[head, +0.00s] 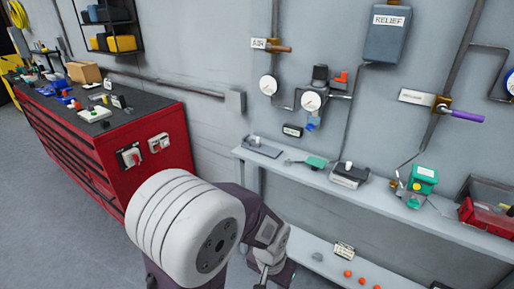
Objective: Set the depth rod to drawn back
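I cannot pick out the depth rod for certain in the head view. Small devices stand on the wall shelf (395,205): a grey plate with a white knob (262,147), a thin tool with a green part (315,162), a dark and white box (350,175) and a green-topped unit (422,178). One of my arms, seemingly the left, reaches in at the bottom centre. Its end (268,262) is low, in front of the shelf and apart from the devices. Its fingers are too unclear to read. My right gripper is not seen.
A red tool cabinet (160,150) with loose items on top stands left. Above the shelf are wall gauges, pipes, a RELIEF box (388,34) and a purple-handled valve (465,115). A red bin (487,216) sits at the shelf's right. Orange pieces (362,280) lie on a lower shelf.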

